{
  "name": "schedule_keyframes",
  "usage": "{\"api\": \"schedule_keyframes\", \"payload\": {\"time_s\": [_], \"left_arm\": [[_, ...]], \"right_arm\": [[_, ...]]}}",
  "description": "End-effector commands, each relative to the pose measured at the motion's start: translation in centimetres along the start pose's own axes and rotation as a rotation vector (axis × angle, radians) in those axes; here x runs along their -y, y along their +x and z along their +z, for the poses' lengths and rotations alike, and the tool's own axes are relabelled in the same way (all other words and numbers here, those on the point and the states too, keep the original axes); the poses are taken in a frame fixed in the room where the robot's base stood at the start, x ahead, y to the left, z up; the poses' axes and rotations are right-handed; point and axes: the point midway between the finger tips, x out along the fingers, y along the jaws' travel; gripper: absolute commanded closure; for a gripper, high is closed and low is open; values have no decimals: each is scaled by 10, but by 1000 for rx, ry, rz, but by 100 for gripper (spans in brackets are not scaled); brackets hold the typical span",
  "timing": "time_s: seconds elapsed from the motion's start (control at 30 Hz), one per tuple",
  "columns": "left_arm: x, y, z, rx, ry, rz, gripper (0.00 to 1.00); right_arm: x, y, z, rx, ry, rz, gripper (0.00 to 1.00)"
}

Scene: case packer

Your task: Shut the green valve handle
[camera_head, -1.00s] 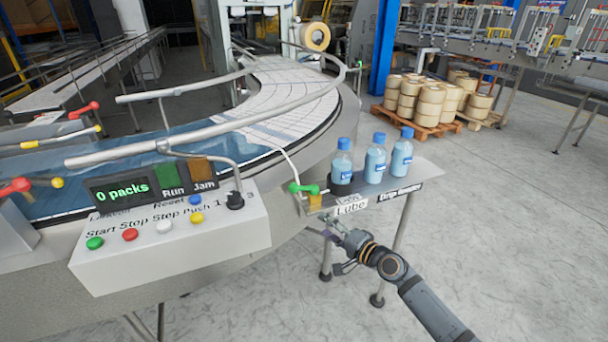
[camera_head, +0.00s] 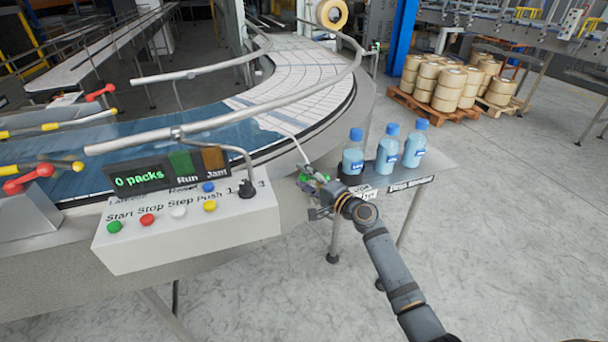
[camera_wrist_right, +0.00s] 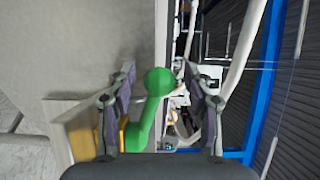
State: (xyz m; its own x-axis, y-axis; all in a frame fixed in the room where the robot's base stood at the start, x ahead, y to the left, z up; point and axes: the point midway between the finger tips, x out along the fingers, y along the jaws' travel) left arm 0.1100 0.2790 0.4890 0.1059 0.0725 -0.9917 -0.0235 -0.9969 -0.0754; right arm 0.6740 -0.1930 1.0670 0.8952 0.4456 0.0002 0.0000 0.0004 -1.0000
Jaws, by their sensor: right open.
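The green valve handle (camera_wrist_right: 150,108) stands between the two open fingers of my right gripper (camera_wrist_right: 162,105) in the right wrist view. A yellow valve body (camera_wrist_right: 82,136) is behind the handle's lower end, partly hidden by the left finger. In the head view my right gripper (camera_head: 312,190) is at the valve beside the conveyor edge. It hides most of the green handle (camera_head: 318,177) there. My left gripper is not in view.
A control box (camera_head: 190,235) with buttons and a "0 packs" display is left of the gripper. Several blue bottles (camera_head: 388,150) stand on a small shelf (camera_head: 435,165) to the right. A curved guide rail (camera_head: 290,104) runs above the conveyor (camera_head: 285,80).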

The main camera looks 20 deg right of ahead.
Motion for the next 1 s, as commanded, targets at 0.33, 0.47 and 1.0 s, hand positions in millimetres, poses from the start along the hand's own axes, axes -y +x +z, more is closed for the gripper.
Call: {"api": "schedule_keyframes", "payload": {"time_s": [0.33,0.47,1.0], "left_arm": [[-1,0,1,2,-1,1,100],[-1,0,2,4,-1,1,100],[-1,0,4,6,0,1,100]], "right_arm": [[-1,4,0,0,-2,1,52],[-1,4,0,0,-1,1,70],[-1,4,0,1,-1,2,100]]}}
